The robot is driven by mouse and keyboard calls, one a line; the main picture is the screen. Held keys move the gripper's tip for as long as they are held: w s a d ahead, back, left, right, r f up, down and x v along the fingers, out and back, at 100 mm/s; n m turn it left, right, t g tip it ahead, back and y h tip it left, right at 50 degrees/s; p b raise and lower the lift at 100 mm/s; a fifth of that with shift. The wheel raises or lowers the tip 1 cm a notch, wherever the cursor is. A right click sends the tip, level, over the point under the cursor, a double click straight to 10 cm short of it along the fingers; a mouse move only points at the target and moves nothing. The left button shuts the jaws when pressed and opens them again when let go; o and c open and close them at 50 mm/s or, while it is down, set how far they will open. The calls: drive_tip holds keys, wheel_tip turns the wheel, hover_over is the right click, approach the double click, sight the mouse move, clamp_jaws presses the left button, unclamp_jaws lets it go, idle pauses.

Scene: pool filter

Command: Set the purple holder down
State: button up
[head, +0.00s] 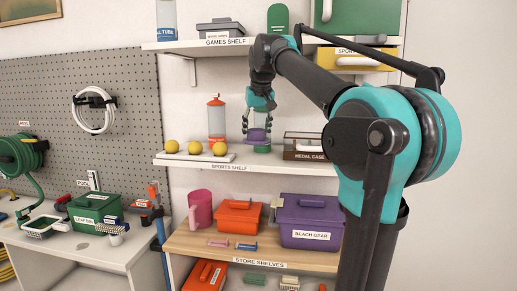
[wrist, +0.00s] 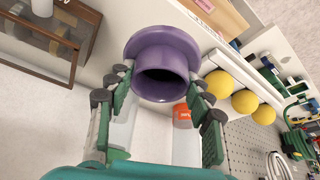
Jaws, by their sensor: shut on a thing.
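The purple holder (head: 257,135) is a short round cup with a wide flange. My gripper (head: 258,126) is shut on it, above the middle of the sports shelf (head: 190,160). In the wrist view the holder (wrist: 165,50) sits between the two fingers of my gripper (wrist: 160,90), its dark opening facing the camera. A green-based item (head: 262,149) shows on the shelf just below it in the head view. I cannot tell whether the holder touches anything beneath it.
An orange-capped clear bottle (head: 216,120) stands close left of my gripper. Several yellow balls (head: 195,147) sit on a white rack farther left. The glass medal case (head: 303,147) stands close right. The games shelf (head: 215,43) runs above.

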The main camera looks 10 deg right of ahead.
drive_tip(key=w, duration=0.1)
drive_tip(key=w+d, duration=0.1)
drive_tip(key=w, duration=0.1)
drive_tip(key=shift+w, duration=0.15)
wheel_tip(320, 180, down, 2)
drive_tip(key=shift+d, duration=0.1)
wheel_tip(320, 180, down, 4)
drive_tip(key=shift+f, duration=0.25)
drive_tip(key=shift+w+f, duration=0.2)
drive_tip(key=shift+f, duration=0.05)
drive_tip(key=o, duration=1.4)
drive_tip(key=shift+f, duration=0.1)
wheel_tip(320, 180, up, 11)
hover_over(258, 134)
drive_tip(key=w+d, duration=0.1)
drive_tip(key=w, duration=0.1)
drive_tip(key=shift+s+d+r, duration=0.15)
drive_tip(key=shift+d+r, duration=0.05)
